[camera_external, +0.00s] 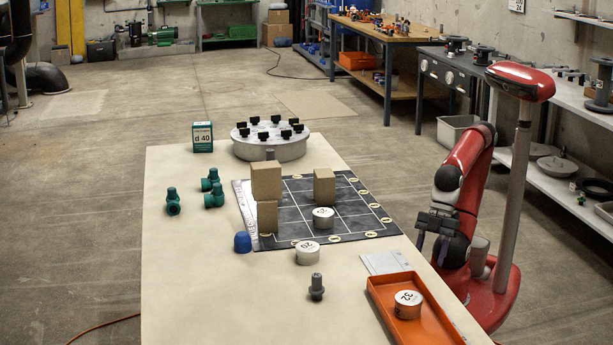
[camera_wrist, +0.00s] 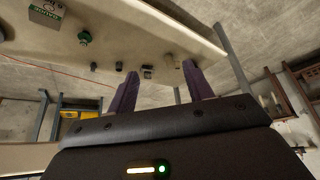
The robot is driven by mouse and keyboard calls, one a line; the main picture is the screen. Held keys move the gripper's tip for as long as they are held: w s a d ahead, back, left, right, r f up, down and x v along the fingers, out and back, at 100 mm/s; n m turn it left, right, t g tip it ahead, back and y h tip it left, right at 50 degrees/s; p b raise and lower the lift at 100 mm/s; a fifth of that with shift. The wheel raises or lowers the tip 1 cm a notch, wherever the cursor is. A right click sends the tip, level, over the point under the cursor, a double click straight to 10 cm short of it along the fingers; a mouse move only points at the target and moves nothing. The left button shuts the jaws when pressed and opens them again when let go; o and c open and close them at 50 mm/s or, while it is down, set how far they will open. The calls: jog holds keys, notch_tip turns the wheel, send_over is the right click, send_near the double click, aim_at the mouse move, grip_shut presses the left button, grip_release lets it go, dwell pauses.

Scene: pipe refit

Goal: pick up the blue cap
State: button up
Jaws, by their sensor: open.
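The blue cap (camera_external: 242,241) stands on the pale table (camera_external: 190,290), just left of the dark grid mat's near left corner. My gripper (camera_external: 431,244) is off the table's right side, far from the cap. In the wrist view my gripper (camera_wrist: 160,86) has its two purple fingers wide apart, with nothing between them. I cannot make out the cap for sure in the wrist view.
A white disc (camera_external: 307,253), a grey fitting (camera_external: 316,287) and an orange tray (camera_external: 389,308) lie nearer. Teal fittings (camera_external: 173,203) stand left.

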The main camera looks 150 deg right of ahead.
jog(key=shift+o, duration=0.2)
jog(key=shift+o, duration=1.4)
